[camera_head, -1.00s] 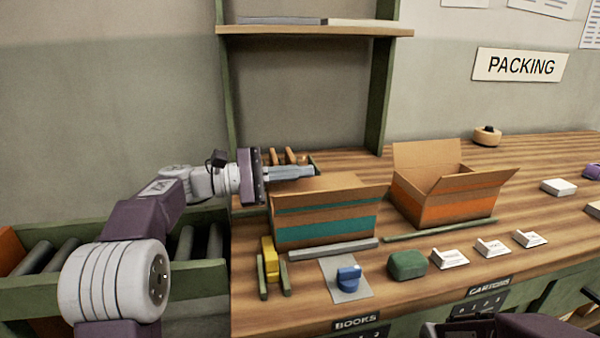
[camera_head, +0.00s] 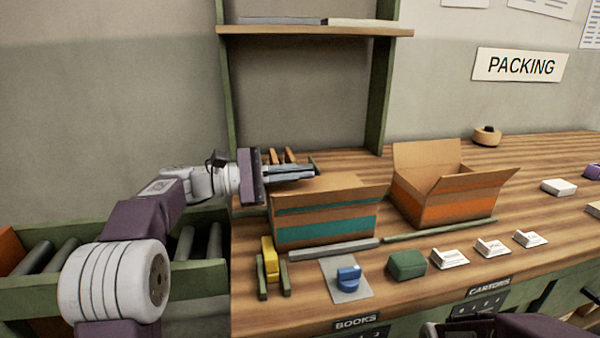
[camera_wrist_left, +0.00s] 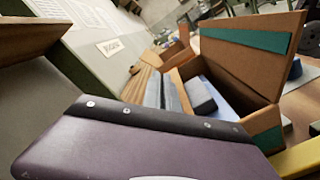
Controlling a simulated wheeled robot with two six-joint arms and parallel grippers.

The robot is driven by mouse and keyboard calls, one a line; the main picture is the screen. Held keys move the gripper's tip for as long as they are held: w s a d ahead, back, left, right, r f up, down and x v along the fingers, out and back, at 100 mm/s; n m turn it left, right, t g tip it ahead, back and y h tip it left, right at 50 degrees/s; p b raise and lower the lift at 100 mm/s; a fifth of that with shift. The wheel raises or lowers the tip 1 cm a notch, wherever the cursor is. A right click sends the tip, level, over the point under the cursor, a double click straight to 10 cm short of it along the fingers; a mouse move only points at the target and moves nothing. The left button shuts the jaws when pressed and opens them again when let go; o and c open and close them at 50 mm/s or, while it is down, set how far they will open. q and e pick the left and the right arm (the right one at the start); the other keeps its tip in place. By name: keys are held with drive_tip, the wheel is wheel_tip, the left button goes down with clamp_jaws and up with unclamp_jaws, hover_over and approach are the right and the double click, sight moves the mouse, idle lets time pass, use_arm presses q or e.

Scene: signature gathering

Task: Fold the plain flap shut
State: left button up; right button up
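A brown carton with teal bands (camera_head: 325,232) stands on the bench. A tan panel (camera_head: 335,184) covers part of its top in the head view. In the left wrist view, its raised panel with a teal strip (camera_wrist_left: 245,42) stands beside an opening with grey-blue items (camera_wrist_left: 200,95) inside. My left gripper (camera_head: 316,174) is over the carton's far left edge, its fingers close together with nothing seen between them. The fingers also show in the left wrist view (camera_wrist_left: 166,92). I cannot tell whether they touch a flap. Only dark parts of my right arm show at the bottom edge.
An open carton with an orange band (camera_head: 455,207) stands to the right. A grey bar (camera_head: 333,250), yellow block (camera_head: 269,258), blue stamp (camera_head: 348,277) and green lump (camera_head: 407,264) lie in front. A shelf (camera_head: 315,30) rises behind. A roller conveyor (camera_head: 30,290) is at left.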

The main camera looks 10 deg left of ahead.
use_arm(q)
drive_tip(key=o, duration=0.3)
drive_tip(key=p+v, duration=0.2)
drive_tip(key=v, duration=0.7)
